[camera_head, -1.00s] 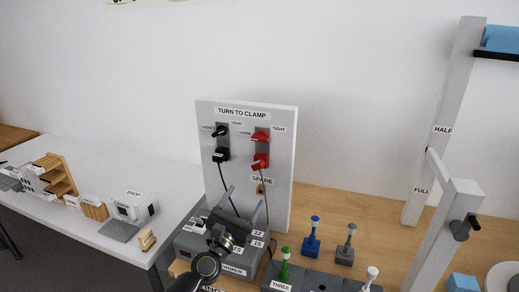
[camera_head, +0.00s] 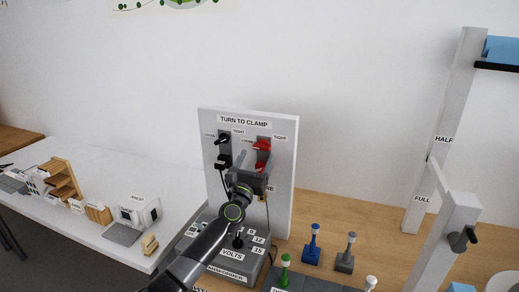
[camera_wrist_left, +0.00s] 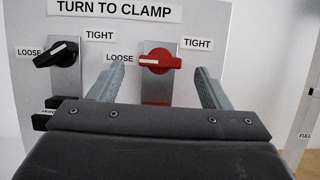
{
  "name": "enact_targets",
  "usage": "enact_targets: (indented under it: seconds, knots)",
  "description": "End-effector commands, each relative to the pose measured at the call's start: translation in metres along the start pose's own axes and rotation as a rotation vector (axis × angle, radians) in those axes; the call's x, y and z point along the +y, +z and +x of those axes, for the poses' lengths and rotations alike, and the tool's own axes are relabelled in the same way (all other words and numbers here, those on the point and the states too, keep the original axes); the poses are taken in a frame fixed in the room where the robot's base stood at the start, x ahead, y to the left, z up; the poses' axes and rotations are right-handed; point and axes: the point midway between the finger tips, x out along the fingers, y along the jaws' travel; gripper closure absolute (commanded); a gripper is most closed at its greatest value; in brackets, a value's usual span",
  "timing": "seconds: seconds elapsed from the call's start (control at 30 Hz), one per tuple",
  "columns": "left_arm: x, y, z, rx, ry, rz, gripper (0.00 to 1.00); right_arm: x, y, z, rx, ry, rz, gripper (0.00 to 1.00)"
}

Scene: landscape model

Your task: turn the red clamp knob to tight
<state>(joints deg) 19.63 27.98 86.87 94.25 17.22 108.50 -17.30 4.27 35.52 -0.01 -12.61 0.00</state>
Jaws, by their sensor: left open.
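The red clamp knob (camera_head: 262,145) is on the upright white panel (camera_head: 285,190) headed TURN TO CLAMP. In the left wrist view the red knob (camera_wrist_left: 160,62) lies nearly level, its white mark pointing left to the LOOSE label; TIGHT is at its upper right. My left gripper (camera_head: 254,156) is open just in front of the panel. In the left wrist view its fingers (camera_wrist_left: 160,72) stand either side of the knob, with no contact visible. The gripper partly hides the red part below the knob. My right gripper is not in view.
A black knob (camera_wrist_left: 56,54) with its own LOOSE and TIGHT labels is left of the red one. A grey transformer box (camera_head: 230,268) stands below the panel. Blue (camera_head: 312,245) and grey (camera_head: 346,255) pegs stand at the right.

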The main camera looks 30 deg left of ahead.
Motion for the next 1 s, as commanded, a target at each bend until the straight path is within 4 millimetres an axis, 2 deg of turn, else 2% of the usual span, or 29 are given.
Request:
enact_targets:
  seconds: [0.1,0.3,0.67,1.0]
  knots:
    - [0.0,0.0,0.019,-0.001,0.0,0.001,0.29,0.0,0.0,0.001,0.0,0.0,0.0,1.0]
    - [0.0,0.0,0.037,0.0,0.0,0.001,0.29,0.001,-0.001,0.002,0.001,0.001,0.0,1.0]
    - [0.0,0.0,0.041,0.001,0.0,0.001,0.29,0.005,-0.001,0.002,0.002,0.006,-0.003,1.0]
    - [0.0,0.0,0.04,0.001,0.0,0.001,0.74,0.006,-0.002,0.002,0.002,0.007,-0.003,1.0]
